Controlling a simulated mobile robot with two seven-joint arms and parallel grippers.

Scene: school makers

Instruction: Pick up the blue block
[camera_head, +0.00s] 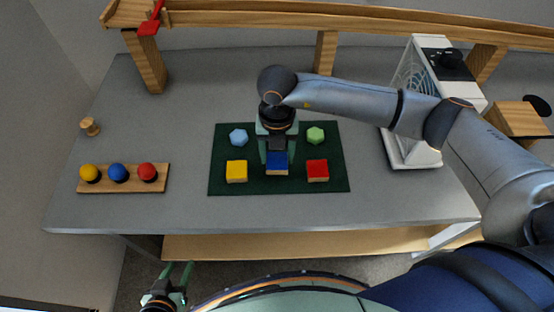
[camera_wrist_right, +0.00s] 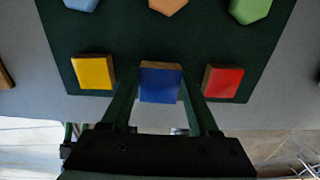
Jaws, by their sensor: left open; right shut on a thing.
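The blue block (camera_head: 277,168) is at the front middle of the dark green mat (camera_head: 330,152), between the yellow block (camera_head: 236,170) and the red block (camera_head: 317,169). My right gripper (camera_head: 276,160) reaches down from above and is shut on the blue block. In the right wrist view the blue block (camera_wrist_right: 160,83) sits between the two green fingers. I cannot tell whether it is clear of the mat. My left gripper (camera_head: 177,276) is open and empty, low in front of the table's front edge.
A light blue hexagonal block (camera_head: 238,137) and a green one (camera_head: 315,135) lie at the back of the mat. A wooden board (camera_head: 150,184) with yellow, blue and red balls is at the left. A white machine (camera_head: 409,148) stands at the right. The table (camera_head: 190,207) is clear around the mat's front.

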